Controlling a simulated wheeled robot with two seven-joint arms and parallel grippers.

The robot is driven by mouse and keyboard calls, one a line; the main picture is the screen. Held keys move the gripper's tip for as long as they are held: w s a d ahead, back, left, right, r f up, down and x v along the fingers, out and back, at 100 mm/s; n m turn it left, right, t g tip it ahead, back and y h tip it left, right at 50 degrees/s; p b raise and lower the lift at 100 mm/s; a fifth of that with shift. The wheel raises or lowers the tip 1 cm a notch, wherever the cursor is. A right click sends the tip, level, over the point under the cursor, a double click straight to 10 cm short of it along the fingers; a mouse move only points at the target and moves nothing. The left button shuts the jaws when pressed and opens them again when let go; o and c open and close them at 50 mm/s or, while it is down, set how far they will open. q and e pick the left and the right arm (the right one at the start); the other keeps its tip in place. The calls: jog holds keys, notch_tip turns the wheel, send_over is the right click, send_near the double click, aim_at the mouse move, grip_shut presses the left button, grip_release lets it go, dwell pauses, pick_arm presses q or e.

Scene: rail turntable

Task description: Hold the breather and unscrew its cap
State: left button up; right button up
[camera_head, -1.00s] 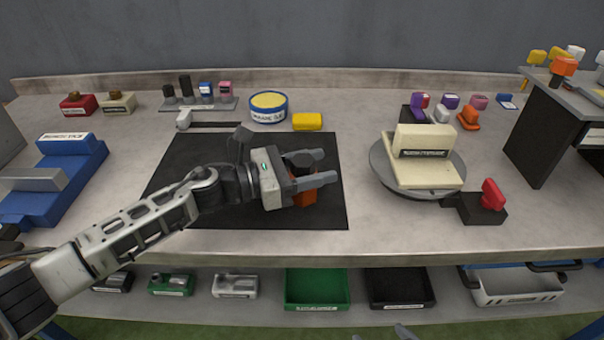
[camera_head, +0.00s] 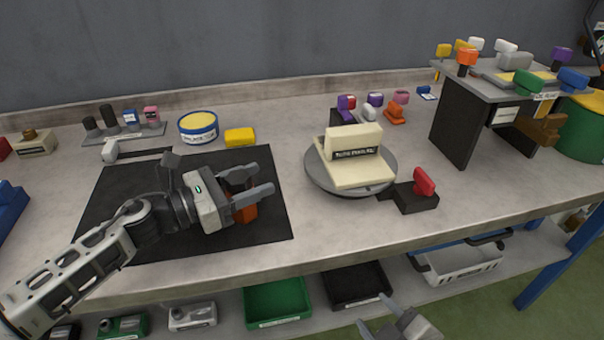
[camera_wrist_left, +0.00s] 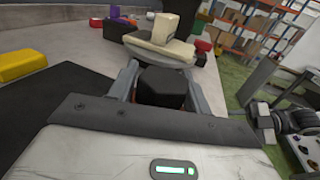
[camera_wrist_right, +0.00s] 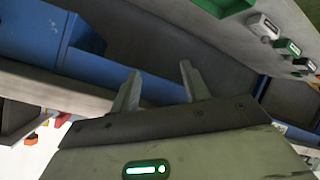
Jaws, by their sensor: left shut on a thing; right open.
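The breather has an orange body (camera_head: 245,213) and a black cap. My left gripper (camera_head: 254,181) is shut on it over the black mat (camera_head: 130,190). In the left wrist view the dark cap (camera_wrist_left: 162,88) sits between the fingers (camera_wrist_left: 160,70). In the head view the fingers and palm hide most of the breather, and I cannot tell whether it touches the mat. My right gripper (camera_head: 377,314) is open and empty at the bottom edge of the head view, in front of the bench and apart from the breather. Its spread fingers also show in the right wrist view (camera_wrist_right: 160,72).
A round turntable (camera_head: 318,178) carrying a cream block (camera_head: 365,174) stands right of the mat. A black block with a red knob (camera_head: 424,182) is beside it. A yellow block (camera_head: 240,137) and a round tin (camera_head: 198,134) stand behind. Green (camera_head: 277,302) and black bins sit below the bench top.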

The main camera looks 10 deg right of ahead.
aim_at(242, 177)
jog(key=w+d+r+n+t, duration=0.2)
jog(key=d+r+n+t, duration=0.1)
jog(key=r+n, duration=0.45)
jog(key=w+d+r+n+t, duration=0.25)
jog(key=r+n, duration=0.35)
jog(key=n, duration=0.3)
jog(key=w+a+r+n+g+y, duration=0.4)
jog(key=a+n+y, duration=0.35)
jog(key=n, duration=0.25)
jog(key=w+a+r+n+g+y, duration=0.5)
jog(key=n+y, duration=0.3)
jog(key=n, duration=0.3)
jog(key=w+a+f+n+g, duration=0.1)
jog(key=w+a, duration=0.1)
jog(key=a, duration=0.1)
jog(key=w+a+f+n+g+h, duration=0.1)
jog(key=w+a, duration=0.1)
jog(key=a, duration=0.2)
jog(key=w+a+f+n+g+h, duration=0.1)
jog(key=w+a+n, duration=0.1)
jog(key=a, duration=0.2)
